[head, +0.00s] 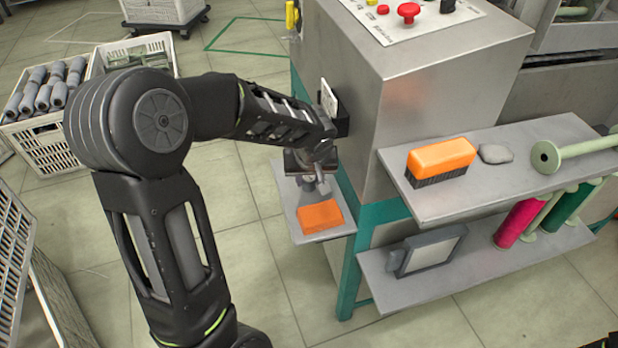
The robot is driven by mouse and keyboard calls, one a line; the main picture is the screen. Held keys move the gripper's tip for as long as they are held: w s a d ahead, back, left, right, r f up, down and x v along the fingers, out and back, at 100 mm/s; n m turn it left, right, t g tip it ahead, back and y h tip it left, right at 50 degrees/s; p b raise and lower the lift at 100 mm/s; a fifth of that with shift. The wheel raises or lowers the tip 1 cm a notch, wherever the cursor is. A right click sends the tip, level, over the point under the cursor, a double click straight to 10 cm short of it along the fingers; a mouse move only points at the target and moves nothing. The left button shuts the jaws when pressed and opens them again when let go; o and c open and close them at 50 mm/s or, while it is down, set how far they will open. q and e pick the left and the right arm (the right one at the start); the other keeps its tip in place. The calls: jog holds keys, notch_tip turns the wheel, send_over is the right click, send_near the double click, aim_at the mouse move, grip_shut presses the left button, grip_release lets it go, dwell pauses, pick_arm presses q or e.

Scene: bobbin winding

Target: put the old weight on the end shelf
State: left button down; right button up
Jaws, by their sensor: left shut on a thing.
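My left gripper (315,182) is at the end of the black arm, above the small end shelf (288,187) on the left side of the machine. It is shut on a small grey metal piece, which I take to be the old weight (308,182). The fingers and wrist hide much of this piece. I cannot tell whether it touches the shelf. An orange block (321,216) lies on the front part of the same shelf, just in front of the gripper.
The machine cabinet (430,90) stands right beside the gripper. Its upper side shelf (440,203) holds an orange brush (440,160), a grey lump (495,153) and a pale green spool (560,152). The lower shelf (440,282) holds a framed panel (430,252) and colored bobbins. Crates stand at left.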

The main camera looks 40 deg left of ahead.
pick_arm(q)
jog(key=shift+f, duration=0.15)
jog(key=c, duration=1.1)
grip_release()
jog(key=shift+o, duration=0.2)
jog(key=shift+r, duration=0.25)
jog(key=p+v, duration=0.2)
jog(key=v, duration=1)
jog(key=shift+f, duration=0.1)
